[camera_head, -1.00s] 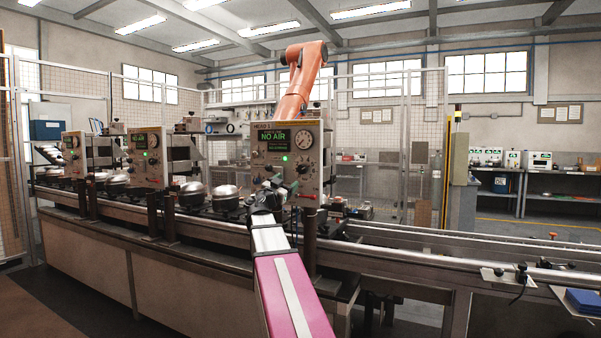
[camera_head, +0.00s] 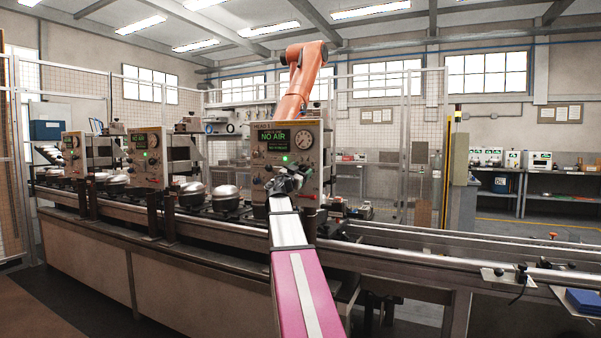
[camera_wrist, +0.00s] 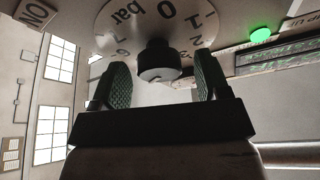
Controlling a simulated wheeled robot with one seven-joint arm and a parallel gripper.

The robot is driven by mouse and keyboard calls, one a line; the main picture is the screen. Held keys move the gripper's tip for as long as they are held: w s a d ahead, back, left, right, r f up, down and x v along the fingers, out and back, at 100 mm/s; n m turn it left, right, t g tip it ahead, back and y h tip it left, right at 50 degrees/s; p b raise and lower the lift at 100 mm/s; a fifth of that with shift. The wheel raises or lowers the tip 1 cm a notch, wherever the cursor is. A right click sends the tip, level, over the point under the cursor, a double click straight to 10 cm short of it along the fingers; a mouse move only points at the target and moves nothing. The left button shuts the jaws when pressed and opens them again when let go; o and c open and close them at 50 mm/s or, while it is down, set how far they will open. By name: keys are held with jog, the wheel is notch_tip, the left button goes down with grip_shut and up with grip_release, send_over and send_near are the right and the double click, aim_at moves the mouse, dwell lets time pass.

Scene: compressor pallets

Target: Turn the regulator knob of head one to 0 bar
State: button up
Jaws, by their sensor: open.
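The head one panel (camera_head: 262,143) is the nearest grey panel, with a green "NO AIR" display and a round gauge (camera_head: 304,139). In the wrist view a black regulator knob (camera_wrist: 158,62) stands on a round dial plate (camera_wrist: 125,20) marked "0 bar" and with numbers including 1. My gripper (camera_wrist: 160,85) is open, with one textured finger on each side of the knob. Gaps show between the fingers and the knob. In the head view my gripper (camera_head: 287,184) is at the panel's lower part and hides the knob there.
A green light (camera_wrist: 260,35) and a display are beside the dial in the wrist view. Two similar panels (camera_head: 147,157) stand to the left. A conveyor rail (camera_head: 420,258) runs below the panels. Round metal parts (camera_head: 226,193) sit on the line left of head one.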

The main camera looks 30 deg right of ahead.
jog(key=c, duration=0.9)
jog(key=shift+n, duration=0.4)
